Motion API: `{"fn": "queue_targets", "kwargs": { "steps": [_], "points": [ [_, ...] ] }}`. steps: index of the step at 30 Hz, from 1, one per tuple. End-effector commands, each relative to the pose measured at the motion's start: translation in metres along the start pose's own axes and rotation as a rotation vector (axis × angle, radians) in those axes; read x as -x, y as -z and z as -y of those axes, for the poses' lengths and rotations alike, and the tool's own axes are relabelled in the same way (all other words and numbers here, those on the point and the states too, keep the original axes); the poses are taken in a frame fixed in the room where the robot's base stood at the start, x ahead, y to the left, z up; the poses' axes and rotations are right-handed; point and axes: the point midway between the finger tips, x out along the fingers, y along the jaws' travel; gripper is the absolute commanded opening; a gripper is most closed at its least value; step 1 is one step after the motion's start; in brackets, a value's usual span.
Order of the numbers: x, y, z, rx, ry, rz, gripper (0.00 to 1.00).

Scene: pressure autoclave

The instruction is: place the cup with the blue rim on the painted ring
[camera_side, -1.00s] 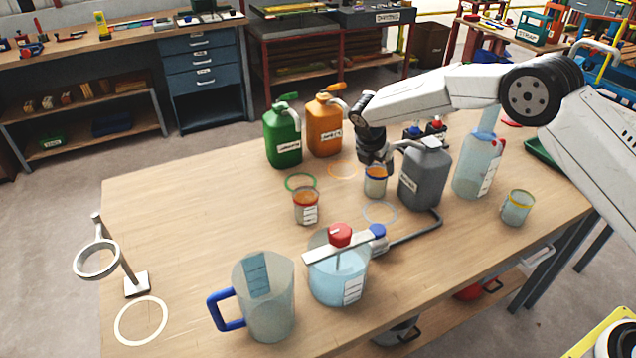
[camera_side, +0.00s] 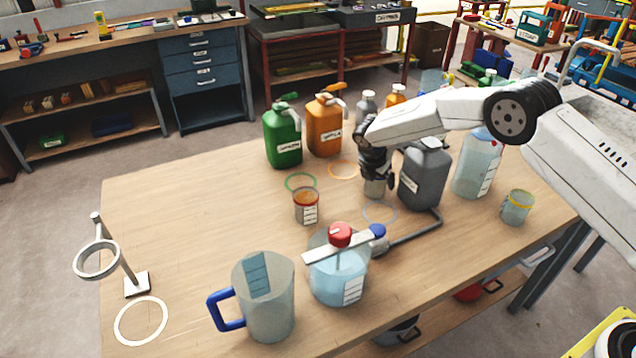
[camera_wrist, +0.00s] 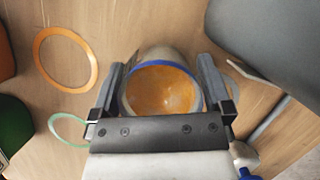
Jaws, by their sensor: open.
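The cup with the blue rim (camera_side: 376,190) stands upright on the bench, its top mostly hidden by my gripper (camera_side: 375,170) in the side view. In the wrist view, the blue-rimmed cup (camera_wrist: 160,92) has orange contents and lies between my two open fingers, one on each side. I cannot tell whether either finger touches it. A white painted ring (camera_side: 141,321) is bare at the bench's front left. Green (camera_side: 300,182), orange (camera_side: 343,169) and pale grey-blue (camera_side: 380,212) rings also lie on the bench, nearer the cup.
A grey jug (camera_side: 425,178) stands close right of the cup. A red-rimmed cup (camera_side: 306,207) is to the left. A lidded vessel (camera_side: 338,272) and a blue-handled pitcher (camera_side: 266,298) stand in front. A ring stand (camera_side: 136,284) rises behind the white ring. The left-middle bench is clear.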

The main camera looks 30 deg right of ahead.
Motion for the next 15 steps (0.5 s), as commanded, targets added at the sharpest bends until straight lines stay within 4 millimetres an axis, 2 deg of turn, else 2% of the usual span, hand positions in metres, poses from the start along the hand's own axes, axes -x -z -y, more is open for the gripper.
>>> {"fn": "queue_targets", "kwargs": {
  "steps": [8,15],
  "points": [
    [0.0005,0.0,0.0,0.0,0.0,0.0,1.0],
    [0.0006,0.0,-0.0001,0.0,0.0,0.0,0.25]
  ]
}}
